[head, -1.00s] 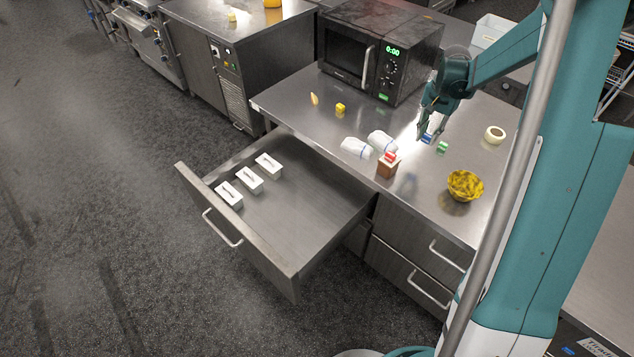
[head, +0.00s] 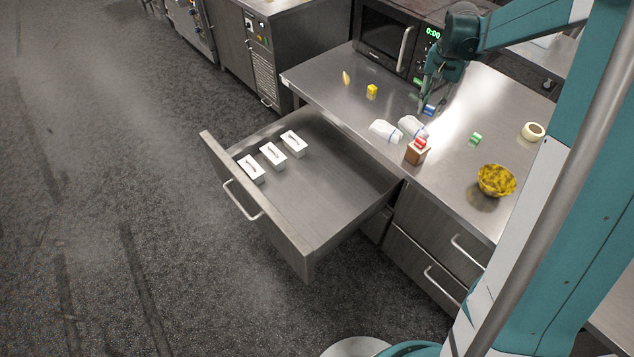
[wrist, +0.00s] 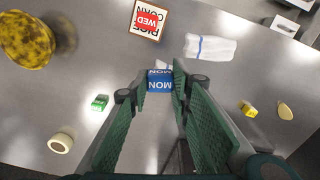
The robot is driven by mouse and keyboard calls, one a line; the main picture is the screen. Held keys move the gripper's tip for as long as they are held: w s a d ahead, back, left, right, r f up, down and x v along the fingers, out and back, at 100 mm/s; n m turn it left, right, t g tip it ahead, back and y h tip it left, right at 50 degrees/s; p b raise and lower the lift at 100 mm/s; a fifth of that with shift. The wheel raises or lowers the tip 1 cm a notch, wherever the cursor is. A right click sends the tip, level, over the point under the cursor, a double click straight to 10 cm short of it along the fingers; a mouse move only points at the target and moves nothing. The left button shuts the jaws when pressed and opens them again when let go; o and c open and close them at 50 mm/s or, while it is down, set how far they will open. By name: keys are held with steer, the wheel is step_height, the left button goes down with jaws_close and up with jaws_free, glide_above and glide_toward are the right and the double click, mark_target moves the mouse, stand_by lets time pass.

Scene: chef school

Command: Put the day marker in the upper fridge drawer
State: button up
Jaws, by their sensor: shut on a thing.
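My gripper (head: 424,101) is over the steel counter, in front of the microwave. In the wrist view its green fingers (wrist: 160,88) are shut on a blue block marked MON (wrist: 158,84), a day marker; it also shows in the head view (head: 429,110). It appears to be held above the counter. The open fridge drawer (head: 330,195) is pulled out below the counter's front edge. Several white lidded containers stand along its front side, including one at the far end (head: 293,143); the rest of its floor is bare.
White bundles (head: 385,131) and a brown box (head: 417,153) with a red WED block on top stand between gripper and drawer. A green block (head: 475,138), yellow block (head: 371,90), tape roll (head: 533,131) and yellow bowl (head: 496,181) are on the counter. The microwave (head: 385,38) stands behind.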

steer(key=s+a+n+b, duration=0.2)
steer(key=a+n+b, duration=0.35)
steer(key=a, duration=1.85)
steer(key=n+b, duration=0.5)
steer(key=b, duration=0.2)
glide_above(299, 206)
step_height(299, 206, down, 37)
steer(key=shift+a+f, duration=0.1)
steer(key=shift+f, duration=0.2)
steer(key=shift+f+b, duration=0.7)
steer(key=shift+f, duration=2.45)
steer(key=shift+f+b, duration=0.4)
steer(key=shift+f, duration=1.45)
steer(key=shift+f, duration=0.2)
